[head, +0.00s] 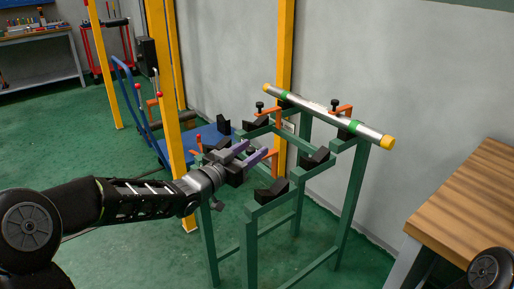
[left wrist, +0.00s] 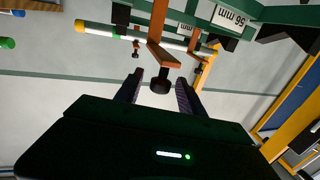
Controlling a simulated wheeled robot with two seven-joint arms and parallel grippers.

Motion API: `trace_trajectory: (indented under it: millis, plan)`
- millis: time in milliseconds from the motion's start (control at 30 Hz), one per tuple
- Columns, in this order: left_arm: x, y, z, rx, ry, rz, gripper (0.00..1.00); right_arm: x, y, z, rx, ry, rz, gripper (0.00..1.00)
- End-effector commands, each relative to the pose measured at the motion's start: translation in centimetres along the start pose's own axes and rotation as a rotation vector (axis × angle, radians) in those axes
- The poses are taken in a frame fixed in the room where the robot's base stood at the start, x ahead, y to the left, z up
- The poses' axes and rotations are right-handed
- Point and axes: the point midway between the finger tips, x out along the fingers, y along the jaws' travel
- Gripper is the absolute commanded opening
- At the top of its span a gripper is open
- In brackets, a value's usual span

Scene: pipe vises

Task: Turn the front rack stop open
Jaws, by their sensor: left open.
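A green pipe rack (head: 250,235) stands in the middle of the head view, with black V-shaped blocks on its top rails. My left gripper (head: 252,153) is open at the rack's near left part, beside an orange stop arm (head: 271,155). In the left wrist view, an orange stop arm (left wrist: 160,50) ends in a black knob (left wrist: 160,87). The knob appears between the two spread fingers of my left gripper (left wrist: 159,82); I cannot tell whether they touch it. My right gripper is not in view.
A grey pipe (head: 325,112) with green bands and yellow ends lies across the rack's back. Two orange stops with black knobs stand near it (head: 342,110). A wooden-topped table (head: 465,205) is at right. Yellow posts (head: 165,90) and a blue cart (head: 205,135) stand behind left.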

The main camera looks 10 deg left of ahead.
Motion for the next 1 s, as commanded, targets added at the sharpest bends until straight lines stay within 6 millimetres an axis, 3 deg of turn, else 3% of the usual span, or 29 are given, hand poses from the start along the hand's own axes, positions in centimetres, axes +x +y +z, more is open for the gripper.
trace_trajectory:
  millis: [200, 500, 1000]
  plan:
    - [2.5, 0.0, 0.1, 0.000, -0.001, 0.001, 0.46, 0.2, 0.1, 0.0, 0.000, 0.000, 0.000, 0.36]
    - [2.7, 0.0, 0.0, 0.000, -0.001, -0.001, 0.46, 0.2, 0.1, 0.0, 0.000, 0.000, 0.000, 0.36]
    - [2.7, 0.0, 0.1, 0.000, -0.001, -0.001, 0.06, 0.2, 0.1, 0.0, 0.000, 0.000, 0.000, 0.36]
